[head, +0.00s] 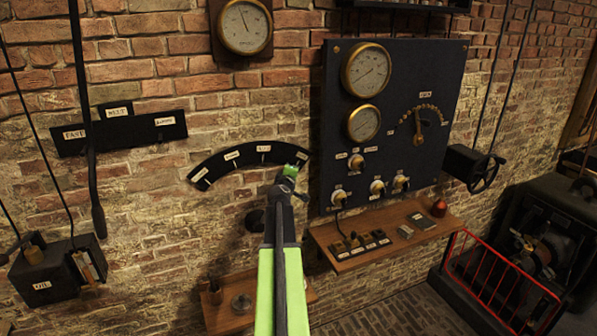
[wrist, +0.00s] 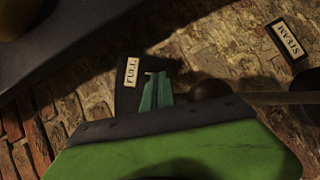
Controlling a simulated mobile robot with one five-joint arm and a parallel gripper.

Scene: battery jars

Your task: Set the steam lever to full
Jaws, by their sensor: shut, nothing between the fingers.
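The steam lever's dark round knob (wrist: 212,89) and thin rod (wrist: 280,98) show in the wrist view. The rod runs right from the knob. In the head view my arm hides most of the lever. The dark curved scale (head: 219,163) is on the brick wall, and its right end lies just beyond my gripper (head: 292,170). In the wrist view the FULL label (wrist: 131,72) is just left of my green fingertips (wrist: 155,90). My gripper is shut and empty, beside the knob. I cannot tell whether it touches the knob.
A STEAM plate (wrist: 287,39) is on the wall. A dark gauge panel (head: 400,130) stands right of my gripper, above a wooden shelf (head: 385,232). A smaller shelf (head: 228,312) is below my arm. A red rail (head: 505,275) guards machinery at lower right.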

